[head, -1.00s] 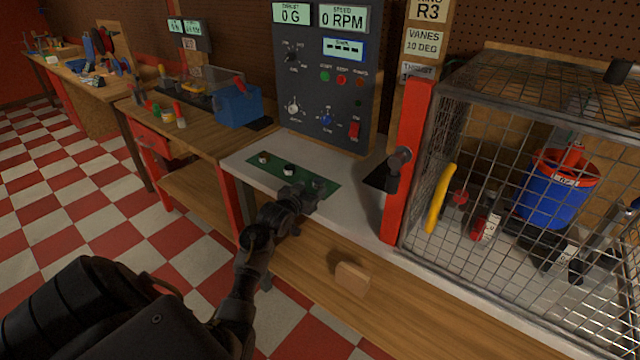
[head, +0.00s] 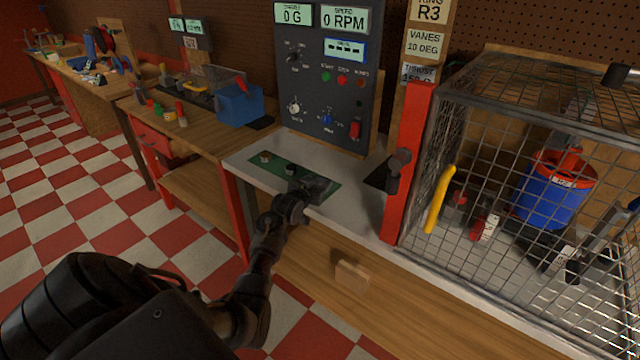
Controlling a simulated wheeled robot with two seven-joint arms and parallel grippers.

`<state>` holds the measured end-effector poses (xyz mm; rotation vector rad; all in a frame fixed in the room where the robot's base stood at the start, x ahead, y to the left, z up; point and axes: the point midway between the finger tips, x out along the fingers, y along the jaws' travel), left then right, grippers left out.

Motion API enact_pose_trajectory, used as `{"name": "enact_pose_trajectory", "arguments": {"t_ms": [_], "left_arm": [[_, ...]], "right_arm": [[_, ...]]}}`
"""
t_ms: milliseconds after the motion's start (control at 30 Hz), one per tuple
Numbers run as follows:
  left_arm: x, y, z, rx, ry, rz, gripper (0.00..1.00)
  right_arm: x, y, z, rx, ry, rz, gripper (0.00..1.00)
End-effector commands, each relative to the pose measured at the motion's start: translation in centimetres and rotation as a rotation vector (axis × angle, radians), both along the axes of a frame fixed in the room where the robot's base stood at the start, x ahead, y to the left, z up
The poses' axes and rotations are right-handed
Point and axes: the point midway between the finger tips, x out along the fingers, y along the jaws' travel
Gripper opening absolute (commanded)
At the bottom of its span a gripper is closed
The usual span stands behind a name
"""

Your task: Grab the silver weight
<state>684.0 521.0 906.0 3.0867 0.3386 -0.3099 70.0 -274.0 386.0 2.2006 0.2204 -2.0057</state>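Two small silver weights show on a green mat (head: 258,165) on the grey-white bench top. One silver weight (head: 265,157) sits at the mat's left end. Another silver weight (head: 291,169) sits near the middle, just left of my gripper. My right gripper is not in view.
A dark control panel (head: 312,100) stands behind the mat. A red post (head: 407,165) and a wire cage (head: 470,110) holding a blue ducted rotor (head: 553,195) are on the right. A blue box (head: 240,106) sits on the bench to the left.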

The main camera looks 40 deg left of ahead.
Motion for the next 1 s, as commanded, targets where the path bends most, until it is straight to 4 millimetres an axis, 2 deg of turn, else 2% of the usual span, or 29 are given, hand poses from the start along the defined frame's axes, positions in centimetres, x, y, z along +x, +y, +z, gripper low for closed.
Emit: {"name": "enact_pose_trajectory", "arguments": {"t_ms": [33, 367, 767, 933, 1000], "left_arm": [[0.0, 0.0, 0.0, 0.0, 0.0, 0.0, 0.52], [0.0, 0.0, 0.0, 0.0, 0.0, 0.0, 0.09], [0.0, 0.0, 0.8, 0.003, -0.003, 0.0, 0.09], [0.0, 0.1, 3.2, 0.004, -0.006, -0.001, 0.09], [-1.0, -0.1, 4.4, 0.004, -0.004, 0.0, 0.09]], "right_arm": [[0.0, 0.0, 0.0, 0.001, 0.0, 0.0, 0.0], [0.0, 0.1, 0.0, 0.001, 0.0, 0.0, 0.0], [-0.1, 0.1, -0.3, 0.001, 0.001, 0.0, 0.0], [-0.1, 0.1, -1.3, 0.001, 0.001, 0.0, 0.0], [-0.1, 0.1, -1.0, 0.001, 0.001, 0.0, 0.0]]}}
